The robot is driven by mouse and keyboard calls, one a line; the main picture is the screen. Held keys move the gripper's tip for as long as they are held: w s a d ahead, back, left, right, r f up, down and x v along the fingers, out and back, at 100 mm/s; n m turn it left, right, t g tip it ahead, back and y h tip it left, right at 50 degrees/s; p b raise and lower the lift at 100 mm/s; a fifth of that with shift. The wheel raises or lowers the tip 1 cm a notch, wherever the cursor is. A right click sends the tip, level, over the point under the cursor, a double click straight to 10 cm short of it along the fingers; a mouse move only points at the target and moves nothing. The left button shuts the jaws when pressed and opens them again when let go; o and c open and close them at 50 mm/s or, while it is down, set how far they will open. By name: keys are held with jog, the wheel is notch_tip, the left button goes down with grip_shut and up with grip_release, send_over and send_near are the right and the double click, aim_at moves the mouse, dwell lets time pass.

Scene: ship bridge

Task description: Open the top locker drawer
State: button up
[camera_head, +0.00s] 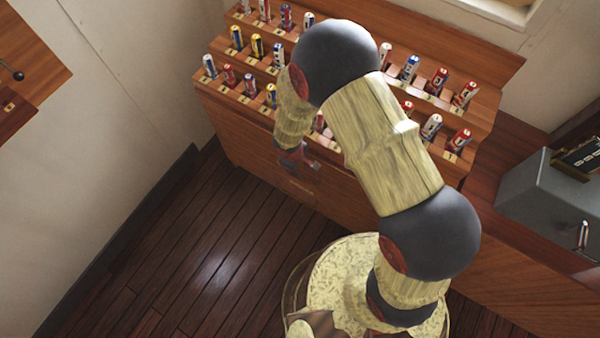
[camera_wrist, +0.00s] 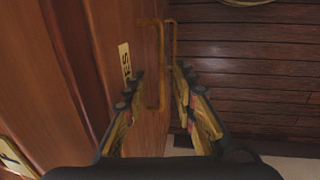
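The wooden locker (camera_head: 235,130) stands against the back wall in the head view, with its front face towards the floor. My gripper (camera_head: 298,160) is at the upper part of this front, and my arm hides part of the locker. In the wrist view a wooden drawer front (camera_wrist: 85,30) carries a brass-coloured bar handle (camera_wrist: 164,70) and a pale label (camera_wrist: 125,62). My gripper (camera_wrist: 159,85) is open, with one finger on each side of the handle. The fingers look apart from the bar, though contact is hard to tell. The drawer looks shut.
Several small coloured cylinders (camera_head: 257,46) stand in stepped rows on the locker top. A grey box (camera_head: 550,200) sits on the counter at the right. The plank floor (camera_head: 200,250) before the locker is clear at the left. Another label (camera_wrist: 14,158) shows in the wrist view.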

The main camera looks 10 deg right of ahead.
jog(key=f+b, duration=0.1)
jog(key=f, duration=0.1)
jog(key=w+f+b, duration=0.1)
jog(key=f, duration=0.2)
jog(key=f+b, duration=0.1)
jog(key=f, duration=0.1)
jog(key=shift+w+d+f, duration=0.15)
jog(key=shift+d+f, duration=0.1)
jog(key=shift+f, duration=0.1)
jog(key=c, duration=0.3)
grip_shut()
dwell(0.4)
